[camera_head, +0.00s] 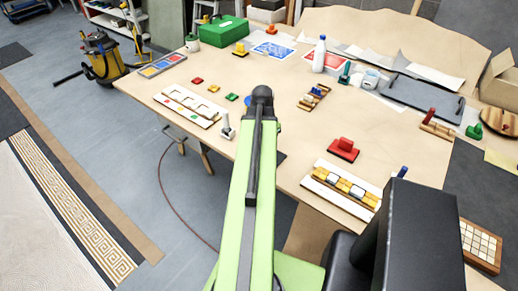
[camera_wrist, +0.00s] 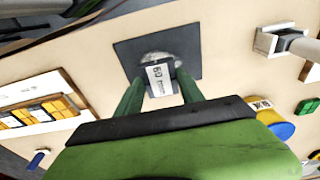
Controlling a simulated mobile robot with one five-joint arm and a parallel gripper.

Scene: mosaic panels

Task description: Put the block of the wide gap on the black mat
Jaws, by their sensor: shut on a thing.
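My gripper (camera_wrist: 157,84) is shut on a small block with a white label reading "60 mm" (camera_wrist: 160,77), in the wrist view. A pale grey rounded part shows just beyond the label. The black mat (camera_wrist: 187,42) lies behind and below the block in that view. I cannot tell whether the block touches the mat. In the head view a dark corner of the mat (camera_head: 281,156) shows right of my green arm, which hides my gripper and the block. A mosaic panel with yellow and white pieces (camera_head: 345,187) lies at the front right; it also shows in the wrist view (camera_wrist: 42,112).
A white panel with open gaps (camera_head: 190,104) lies left of my arm. A red stamp-like block (camera_head: 343,149) stands near the front panel. A white bottle (camera_head: 319,54), a green case (camera_head: 223,31) and a grey board (camera_head: 421,93) stand farther back.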

